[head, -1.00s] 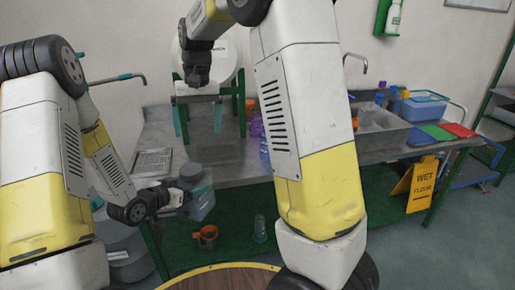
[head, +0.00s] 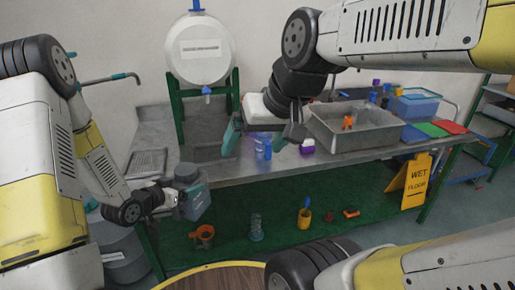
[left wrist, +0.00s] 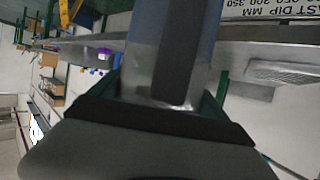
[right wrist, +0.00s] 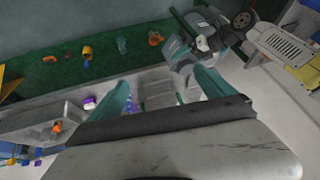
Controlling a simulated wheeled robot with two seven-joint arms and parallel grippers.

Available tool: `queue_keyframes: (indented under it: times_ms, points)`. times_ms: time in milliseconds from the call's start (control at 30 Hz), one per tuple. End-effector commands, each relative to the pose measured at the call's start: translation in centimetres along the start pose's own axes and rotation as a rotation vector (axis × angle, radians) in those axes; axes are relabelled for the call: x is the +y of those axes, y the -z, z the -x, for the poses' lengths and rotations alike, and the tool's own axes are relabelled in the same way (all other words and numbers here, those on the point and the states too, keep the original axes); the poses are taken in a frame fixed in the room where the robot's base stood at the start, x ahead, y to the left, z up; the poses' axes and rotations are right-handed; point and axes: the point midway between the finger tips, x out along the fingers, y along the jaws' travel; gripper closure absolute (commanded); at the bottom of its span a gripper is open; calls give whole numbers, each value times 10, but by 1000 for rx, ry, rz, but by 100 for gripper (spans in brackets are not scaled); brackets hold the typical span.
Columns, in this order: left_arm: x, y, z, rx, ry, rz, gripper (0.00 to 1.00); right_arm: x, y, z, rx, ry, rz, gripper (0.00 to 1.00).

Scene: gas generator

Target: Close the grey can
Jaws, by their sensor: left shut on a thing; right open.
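The grey can (head: 195,203) is a blue-grey container held in the air in front of the left part of the bench. My left gripper (head: 172,197) is shut on it. A dark grey round part (head: 187,172) shows at its top; I cannot tell whether this is a lid or whether the can is closed. In the left wrist view the can (left wrist: 172,45) fills the upper middle. In the right wrist view the can (right wrist: 203,38) shows beyond the fingers. My right gripper (head: 257,138) is open and empty, above the bench and to the right of the can.
A white tank (head: 205,65) on a green stand is at the back. A grey basin (head: 360,138) with an orange item stands on the bench at right. Blue and purple bottles (head: 263,147) stand near the bench's middle. An orange cup (head: 203,233) and a clear cylinder (head: 256,228) are below.

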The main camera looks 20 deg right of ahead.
Motion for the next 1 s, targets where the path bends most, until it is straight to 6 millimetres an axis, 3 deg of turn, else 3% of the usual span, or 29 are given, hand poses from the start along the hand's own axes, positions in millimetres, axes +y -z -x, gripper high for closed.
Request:
queue_keyframes:
  times_ms: [200, 633, 833, 1000]
  points:
    - [0, 2, 0, 6, 0, -2, 100, 2, -14, 2, 30, -17, 5, 7]
    - [-6, 6, 0, 12, 31, 12, 100, 2, -14, 2, 30, -17, 5, 7]
    - [-37, 10, 9, 16, 204, 92, 100, 2, -14, 2, 30, -17, 5, 7]
    - [-71, 9, 28, 17, 401, 175, 100, 2, -14, 2, 30, -17, 5, 7]
